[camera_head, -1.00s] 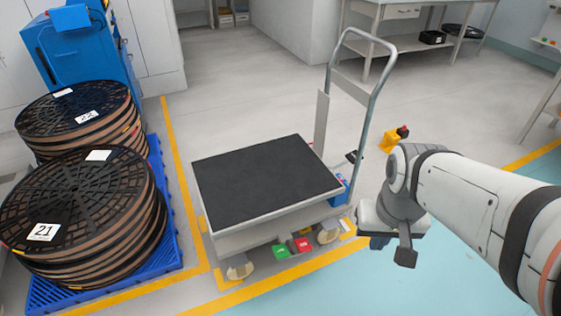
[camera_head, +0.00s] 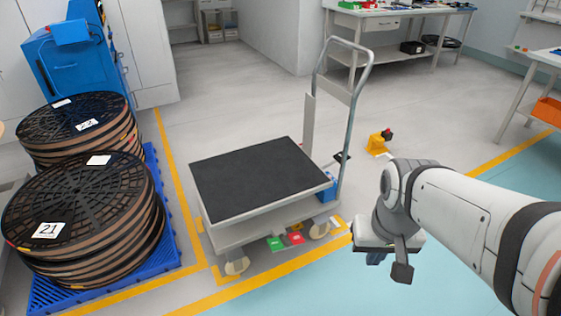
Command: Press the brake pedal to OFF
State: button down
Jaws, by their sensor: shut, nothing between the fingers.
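A platform cart (camera_head: 262,180) with a black deck and a tall grey handle (camera_head: 360,95) stands on the floor left of centre. Low on its front edge are two small pedals, a green one (camera_head: 275,243) and a red one (camera_head: 295,238). Their lettering is too small to read, and I cannot tell how far either is pressed. My gripper (camera_head: 376,258) points downward to the right of the cart's front corner, apart from the pedals. It is shut and empty; its fingertips are small and partly hidden by the hand.
Stacked reels (camera_head: 85,215) stand on a blue pallet (camera_head: 172,235) at left, beside a blue machine (camera_head: 75,65). A yellow block with a dark top (camera_head: 377,143) stands behind my arm. A workbench (camera_head: 400,12) is at the back. Floor before the cart is clear.

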aim_at(276, 244)
jog(key=z, duration=0.1)
jog(key=i, duration=0.95)
jog(key=u, duration=0.05)
